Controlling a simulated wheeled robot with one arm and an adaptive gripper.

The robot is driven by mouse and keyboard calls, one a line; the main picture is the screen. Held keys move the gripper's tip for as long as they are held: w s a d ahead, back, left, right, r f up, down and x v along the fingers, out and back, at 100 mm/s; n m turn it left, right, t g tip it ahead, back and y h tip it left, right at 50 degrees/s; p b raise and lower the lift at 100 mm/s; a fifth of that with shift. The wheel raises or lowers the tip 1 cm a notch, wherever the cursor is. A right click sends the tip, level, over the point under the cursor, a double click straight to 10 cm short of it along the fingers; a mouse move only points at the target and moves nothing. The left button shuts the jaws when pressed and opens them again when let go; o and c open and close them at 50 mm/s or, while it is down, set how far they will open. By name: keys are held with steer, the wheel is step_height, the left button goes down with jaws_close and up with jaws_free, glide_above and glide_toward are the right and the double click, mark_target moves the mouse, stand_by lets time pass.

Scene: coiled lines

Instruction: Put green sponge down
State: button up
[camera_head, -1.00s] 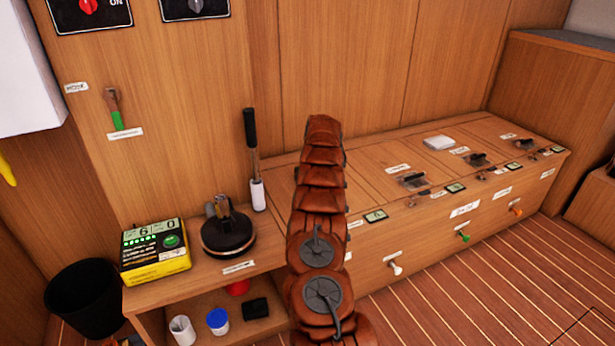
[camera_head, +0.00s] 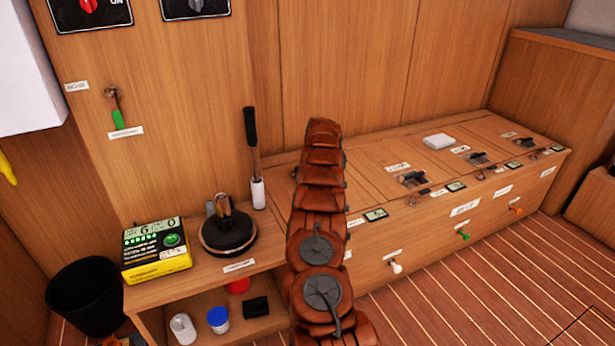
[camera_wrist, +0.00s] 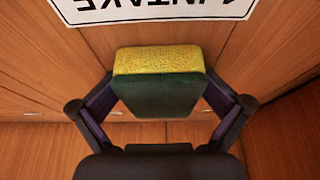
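The sponge (camera_wrist: 157,88) shows in the wrist view, with a yellow upper part and a dark green face toward the camera. My gripper (camera_wrist: 157,100) has its two fingers pressed on the left and right sides of the sponge and is shut on it. Wooden panels lie behind it, and a white sign reading "INTAKE" upside down is at the top of that view. In the head view my arm stands in the middle; the gripper and sponge are hidden there.
A wooden bench (camera_head: 380,263) with drawers and latches runs along the right. A low shelf holds a yellow box (camera_head: 155,250), a black round device (camera_head: 229,236), and cups below. A black bin (camera_head: 88,298) stands at the left. Striped floor on the right is clear.

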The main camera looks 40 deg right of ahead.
steer(key=shift+r, duration=0.1)
steer(key=shift+r, duration=0.55)
steer(key=shift+v, duration=1.05)
steer(key=p+v, duration=0.3)
steer(key=v, duration=0.7)
